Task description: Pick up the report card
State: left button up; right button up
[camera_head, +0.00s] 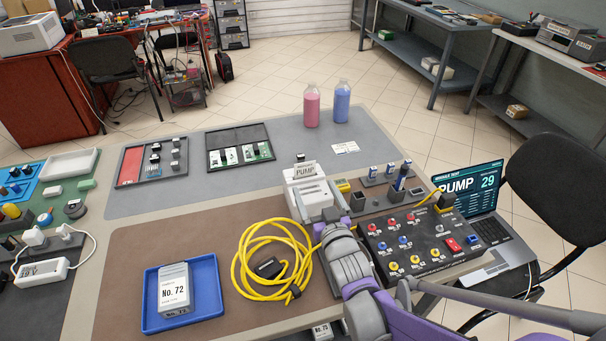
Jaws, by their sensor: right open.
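A white card or label reading PUMP (305,171) stands at the top of a white box-like device (309,193) in the middle of the table; it may be the report card. Small pale cards (345,147) also lie flat on the grey mat behind it, their print too small to read. My right gripper (329,213) is open and empty, just in front of the white device and over its lower front. Its arm comes in from the lower right and hides part of the device. I cannot tell whether the fingers touch it. My left gripper is not in view.
A test box (418,242) with coloured sockets and a laptop (480,205) reading PUMP 29 stand to the right. A coiled yellow cable (272,262) lies left of my right arm. A blue tray (209,290) holds module No. 72 (174,283). Pink (311,106) and blue (341,104) bottles stand behind.

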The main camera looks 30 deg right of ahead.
jog(key=x, duration=0.8)
jog(key=shift+w+a+r, duration=0.1)
jog(key=shift+w+r, duration=0.25)
jog(key=c, duration=1.3)
notch_tip(320, 180, up, 10)
jog(key=shift+p, duration=1.15)
jog(key=w+a+f+n+y+p, duration=0.1)
jog(key=w+a+f+y+p, duration=0.1)
jog(key=w+a+p, duration=0.4)
jog(key=w+a+f+n+y+p, duration=0.1)
jog(key=w+a+n+y+p, duration=0.2)
jog(key=a, duration=0.6)
notch_tip(320, 180, up, 3)
jog(key=m+h+b, duration=0.4)
jog(key=h+b, duration=0.1)
jog(key=b, duration=0.4)
send_over(305, 168)
